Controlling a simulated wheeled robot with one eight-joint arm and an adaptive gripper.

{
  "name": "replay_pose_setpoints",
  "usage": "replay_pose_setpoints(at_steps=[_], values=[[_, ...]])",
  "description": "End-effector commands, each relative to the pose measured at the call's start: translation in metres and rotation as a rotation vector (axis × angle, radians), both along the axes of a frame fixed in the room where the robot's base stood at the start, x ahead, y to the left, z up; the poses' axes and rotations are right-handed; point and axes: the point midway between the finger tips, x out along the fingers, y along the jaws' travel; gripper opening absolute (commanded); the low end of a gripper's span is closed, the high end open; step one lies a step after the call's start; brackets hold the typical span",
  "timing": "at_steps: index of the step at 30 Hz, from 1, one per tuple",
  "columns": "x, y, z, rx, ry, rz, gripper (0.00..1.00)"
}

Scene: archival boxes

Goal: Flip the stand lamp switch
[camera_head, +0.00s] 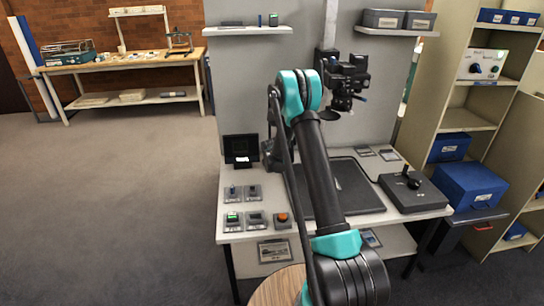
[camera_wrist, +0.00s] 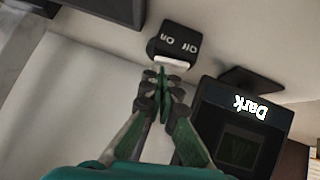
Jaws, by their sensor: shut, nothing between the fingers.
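In the wrist view, a small black switch box (camera_wrist: 176,42) carries the words "on" and "off", upside down in the picture. A white switch piece (camera_wrist: 173,62) shows along its lower edge. My gripper (camera_wrist: 161,72) is shut and empty, with its fingertips right at the white piece. I cannot tell whether they touch it. In the head view my arm covers most of the gripper and the switch box. A black display (camera_wrist: 248,110) beside the gripper reads "Dark"; it also stands at the left of the worktable in the head view (camera_head: 240,148).
The worktable (camera_head: 240,180) holds several small switch units (camera_head: 232,218) at front left, a dark flat board (camera_head: 352,187) in the middle and a joystick box (camera_head: 413,192) at right. A black device (camera_head: 346,82) hangs on a column above. Shelves with blue boxes (camera_head: 470,185) stand at right.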

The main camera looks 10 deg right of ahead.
Motion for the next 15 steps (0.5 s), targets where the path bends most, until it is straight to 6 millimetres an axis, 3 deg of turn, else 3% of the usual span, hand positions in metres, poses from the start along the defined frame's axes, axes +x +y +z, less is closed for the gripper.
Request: replay_pose_setpoints(at_steps=[15], values=[[-0.0006,-0.0031,-0.0056,0.07,0.002,0.0,0.0]])
